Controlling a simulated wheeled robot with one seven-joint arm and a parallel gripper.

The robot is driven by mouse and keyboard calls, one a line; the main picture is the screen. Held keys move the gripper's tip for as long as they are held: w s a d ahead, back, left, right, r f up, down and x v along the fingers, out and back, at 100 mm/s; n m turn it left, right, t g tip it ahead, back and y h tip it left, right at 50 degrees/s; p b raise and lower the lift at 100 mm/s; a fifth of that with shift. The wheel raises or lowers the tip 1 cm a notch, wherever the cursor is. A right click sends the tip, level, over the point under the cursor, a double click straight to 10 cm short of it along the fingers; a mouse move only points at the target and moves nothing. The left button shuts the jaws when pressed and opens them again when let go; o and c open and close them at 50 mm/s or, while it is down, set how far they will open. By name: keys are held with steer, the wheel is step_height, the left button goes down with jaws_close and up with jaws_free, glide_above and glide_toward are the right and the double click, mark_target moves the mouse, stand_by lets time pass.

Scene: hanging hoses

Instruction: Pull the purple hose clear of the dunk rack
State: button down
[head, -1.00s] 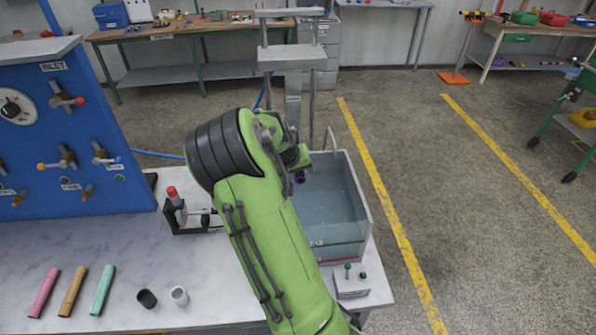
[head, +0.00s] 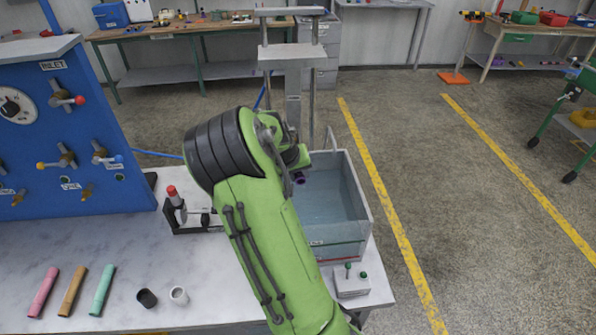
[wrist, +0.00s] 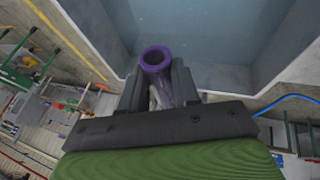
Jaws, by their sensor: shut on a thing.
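The purple hose (wrist: 158,62) shows in the wrist view as a short tube with its open round end facing the camera. My gripper (wrist: 158,88) is shut on it, one dark finger on each side. In the head view only a small purple bit (head: 300,178) shows beside my green arm, over the left part of the water tank (head: 345,238). A grey metal frame (head: 292,56), which looks like the dunk rack, stands at the tank's back. My arm hides its lower part, so I cannot tell whether the hose still touches it.
A blue valve panel (head: 60,140) stands at the left. A clamp fixture (head: 180,212) sits left of my arm. Pink, orange and green tubes (head: 74,290) and two short rings (head: 162,296) lie on the front bench. A small button box (head: 351,281) is at the tank's front.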

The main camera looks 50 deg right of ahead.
steer(key=shift+s+a, duration=0.3)
steer(key=shift+s+a+b, duration=0.4)
steer(key=shift+s+a, duration=0.4)
steer(key=shift+s, duration=0.15)
steer(key=shift+s+a+b, duration=0.4)
steer(key=shift+s+a, duration=0.35)
steer(key=shift+s, duration=0.2)
steer(key=shift+r, duration=0.1)
steer(key=shift+s+a+r+p, duration=0.5)
steer(key=shift+s+r+p, duration=0.1)
steer(key=shift+r, duration=0.15)
steer(key=shift+s+a+r+p, duration=0.45)
steer(key=shift+s+r+p, duration=0.1)
steer(key=shift+r, duration=0.15)
steer(key=shift+w, duration=0.1)
